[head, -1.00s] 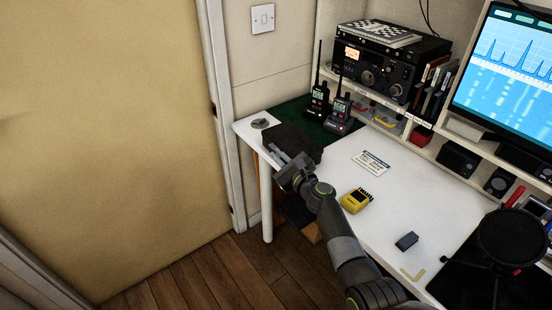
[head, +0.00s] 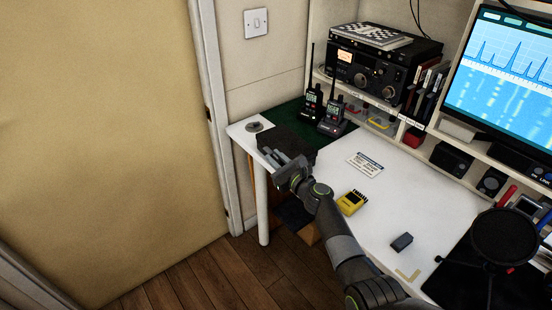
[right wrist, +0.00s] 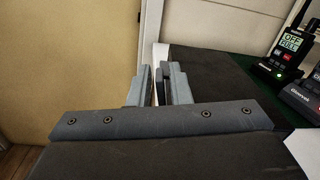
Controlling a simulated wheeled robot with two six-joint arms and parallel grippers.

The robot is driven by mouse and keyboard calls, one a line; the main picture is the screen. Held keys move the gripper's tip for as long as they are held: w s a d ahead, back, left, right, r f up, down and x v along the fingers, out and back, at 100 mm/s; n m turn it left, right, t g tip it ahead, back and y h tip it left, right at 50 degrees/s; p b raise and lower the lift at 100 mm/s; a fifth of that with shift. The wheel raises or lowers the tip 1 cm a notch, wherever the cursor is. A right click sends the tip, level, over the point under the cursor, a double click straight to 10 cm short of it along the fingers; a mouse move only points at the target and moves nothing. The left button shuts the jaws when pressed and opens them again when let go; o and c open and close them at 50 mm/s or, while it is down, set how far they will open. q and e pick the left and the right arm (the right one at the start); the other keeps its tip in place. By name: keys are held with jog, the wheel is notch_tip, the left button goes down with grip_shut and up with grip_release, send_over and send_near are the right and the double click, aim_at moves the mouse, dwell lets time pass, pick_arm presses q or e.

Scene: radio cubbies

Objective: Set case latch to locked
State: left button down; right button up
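A dark, flat case (head: 300,135) lies on the left end of the white desk, by the green mat. My right gripper (head: 277,157) is at the near left side of the case, with its fingers pointing toward the desk's left end. In the right wrist view, my right gripper (right wrist: 157,85) shows two grey fingers with a narrow gap between them. A dark surface beside them looks like the case top (right wrist: 225,75). I see nothing clearly held. The latch cannot be made out, so its setting is not visible. My left gripper is out of view.
Two handheld radios (head: 333,117) stand behind the case. A round grey item (head: 254,127) lies at the desk's left corner. A white card (head: 366,164), a yellow device (head: 351,202) and a dark block (head: 401,242) lie on the desk. Shelving stands behind.

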jog(key=shift+o, duration=0.8)
jog(key=shift+s+d, duration=0.1)
jog(key=shift+s+d+r+p, duration=0.1)
jog(key=shift+s+d+p, duration=0.05)
jog(key=shift+s+p, duration=0.15)
jog(key=p+v, duration=0.3)
jog(key=v, duration=1.3)
jog(key=shift+s+p, duration=0.2)
jog(key=shift+p, duration=0.15)
jog(key=shift+d, duration=0.2)
